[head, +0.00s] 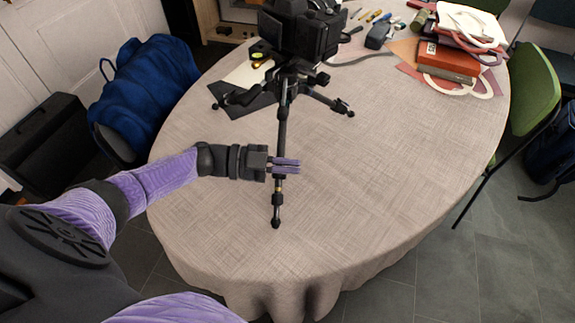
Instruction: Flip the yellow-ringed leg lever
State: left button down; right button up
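A black tripod (283,115) stands on the round table with a black camera (301,30) on top. Its front leg runs down toward me and ends in a foot (276,222). My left gripper (286,165) is at the lower part of this front leg, its purple fingers pointing right across it. The fingers look close together; whether they grip the leg is unclear. A small yellowish band (279,177) shows on the leg just below the fingers. The lever itself is too small or hidden to make out. My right gripper is not in view.
The cloth-covered table (400,160) is clear at the front and right. Small tools (374,16) lie at the back, books (447,62) at the back right. A dark sheet (238,104) lies left of the tripod. A green chair (535,90) stands right.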

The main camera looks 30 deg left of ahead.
pick_arm(q)
jog(key=shift+w+r, duration=0.1)
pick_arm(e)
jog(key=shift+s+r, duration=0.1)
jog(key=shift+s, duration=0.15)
pick_arm(q)
jog(key=c, duration=0.8)
grip_release()
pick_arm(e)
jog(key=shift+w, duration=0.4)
pick_arm(q)
jog(key=v, duration=1)
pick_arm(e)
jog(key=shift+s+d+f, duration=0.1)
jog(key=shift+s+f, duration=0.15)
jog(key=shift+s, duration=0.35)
